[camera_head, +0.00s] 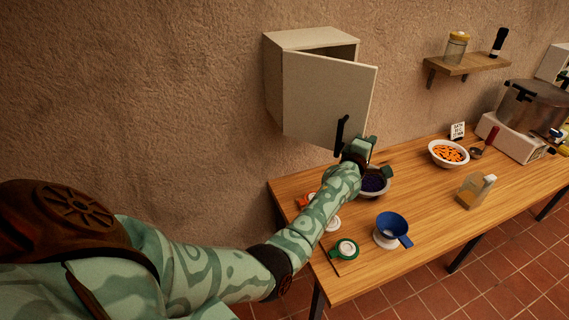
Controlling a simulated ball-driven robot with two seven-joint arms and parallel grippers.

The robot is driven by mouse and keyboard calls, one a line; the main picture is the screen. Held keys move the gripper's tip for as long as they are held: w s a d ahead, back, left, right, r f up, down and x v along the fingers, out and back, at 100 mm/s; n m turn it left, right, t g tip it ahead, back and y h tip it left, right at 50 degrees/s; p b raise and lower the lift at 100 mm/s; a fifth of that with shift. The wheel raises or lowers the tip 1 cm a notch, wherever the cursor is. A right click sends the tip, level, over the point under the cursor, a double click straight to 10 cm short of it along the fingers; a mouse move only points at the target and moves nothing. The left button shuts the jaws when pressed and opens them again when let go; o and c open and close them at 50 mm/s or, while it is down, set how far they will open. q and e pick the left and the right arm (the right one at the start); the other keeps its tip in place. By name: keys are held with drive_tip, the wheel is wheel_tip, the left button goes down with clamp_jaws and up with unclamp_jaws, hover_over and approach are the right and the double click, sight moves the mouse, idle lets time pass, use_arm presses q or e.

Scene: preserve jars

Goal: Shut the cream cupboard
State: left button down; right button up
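The cream cupboard (315,39) hangs on the wall above the table's left end. Its door (325,95) stands ajar, swung out toward me, with a gap along the top and right side. A black upright handle (341,131) sits near the door's lower right edge. My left arm reaches across from the left. My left gripper (362,146) is just below and right of the handle, close to it; I cannot tell whether they touch. Its fingers are small and partly hidden, so their opening is unclear. My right gripper is not in view.
The wooden table (430,205) holds a bowl of dark berries (375,183) under my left gripper, a bowl of orange pieces (448,153), a blue funnel (393,228), a bottle (475,190) and a green-rimmed lid (344,249). A wall shelf (467,65) and a large pot (533,105) are right.

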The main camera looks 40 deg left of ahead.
use_arm(q)
drive_tip(key=shift+w+a+r, duration=0.2)
drive_tip(key=shift+w+a, duration=0.15)
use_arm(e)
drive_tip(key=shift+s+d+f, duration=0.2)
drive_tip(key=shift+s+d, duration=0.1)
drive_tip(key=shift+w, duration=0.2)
